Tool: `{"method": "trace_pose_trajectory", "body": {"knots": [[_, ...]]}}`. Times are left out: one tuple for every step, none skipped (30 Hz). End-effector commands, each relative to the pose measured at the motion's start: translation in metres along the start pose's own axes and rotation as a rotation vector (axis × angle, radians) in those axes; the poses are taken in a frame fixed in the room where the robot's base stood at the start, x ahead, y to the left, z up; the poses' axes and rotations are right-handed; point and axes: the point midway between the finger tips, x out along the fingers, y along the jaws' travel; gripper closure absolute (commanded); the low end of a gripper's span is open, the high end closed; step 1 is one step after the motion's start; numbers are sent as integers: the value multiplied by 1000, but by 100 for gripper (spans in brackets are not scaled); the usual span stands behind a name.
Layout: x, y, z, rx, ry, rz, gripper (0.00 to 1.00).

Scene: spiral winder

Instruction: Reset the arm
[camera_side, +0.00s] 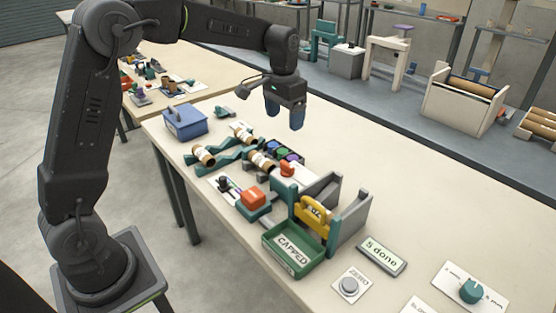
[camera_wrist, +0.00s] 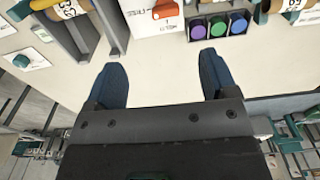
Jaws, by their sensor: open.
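My gripper (camera_side: 297,117) hangs above the back edge of the table (camera_side: 420,175) in the side view, pointing down. In the wrist view its two blue fingers (camera_wrist: 163,85) are spread wide apart, with only bare tabletop between them. Nothing is held. The work station lies in front of and below it, with several cardboard tubes (camera_side: 262,162) on teal and grey stands. A yellow part (camera_side: 313,214) sits between grey brackets.
A green tray marked CAPPED (camera_side: 291,248) stands at the front. A blue box (camera_side: 186,122) stands at the far left. The table's back right is clear.

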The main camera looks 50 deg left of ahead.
Motion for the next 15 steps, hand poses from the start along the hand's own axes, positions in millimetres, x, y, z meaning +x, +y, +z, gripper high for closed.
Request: {"method": "trace_pose_trajectory", "body": {"knots": [[-16, 6, 14, 2, 29, -3, 21], [-24, 10, 22, 2, 46, -5, 21], [-34, 15, 36, 2, 68, -8, 21], [-41, 18, 46, 1, 85, -9, 21], [-47, 21, 56, 0, 103, -11, 21], [-55, 26, 71, -1, 125, -12, 21], [-60, 29, 81, -1, 143, -13, 21], [-64, 32, 92, -1, 161, -14, 21], [-69, 36, 107, -3, 184, -15, 21], [-72, 39, 118, -4, 201, -15, 21], [-74, 42, 129, -5, 218, -15, 21], [-77, 45, 144, -5, 242, -15, 21], [-78, 48, 156, -5, 259, -14, 21], [-78, 50, 167, -6, 277, -14, 21], [-78, 53, 181, -8, 299, -13, 21]]}}
